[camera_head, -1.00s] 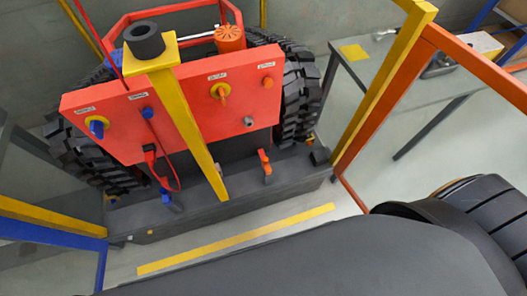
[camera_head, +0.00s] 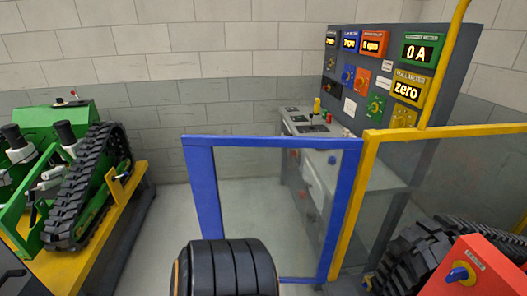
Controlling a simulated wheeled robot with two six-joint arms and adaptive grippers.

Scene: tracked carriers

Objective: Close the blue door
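The blue door (camera_head: 270,142) stands in the middle of the head view. It is an upright blue frame that I can see through, with the floor and back wall showing inside it. Its right upright is beside a yellow post (camera_head: 352,212). Its lower left part is hidden behind a black rounded part of my own arm. I cannot tell from this view how far the door is swung open. Neither of my grippers is in view, and nothing is seen touching the door.
A green tracked carrier (camera_head: 85,185) stands on a yellow platform at left. A control panel (camera_head: 385,85) with meters and a bench (camera_head: 300,125) are behind the door. A red tracked carrier (camera_head: 475,270) is at lower right, near a yellow rail (camera_head: 450,130). Grey floor is clear left of the door.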

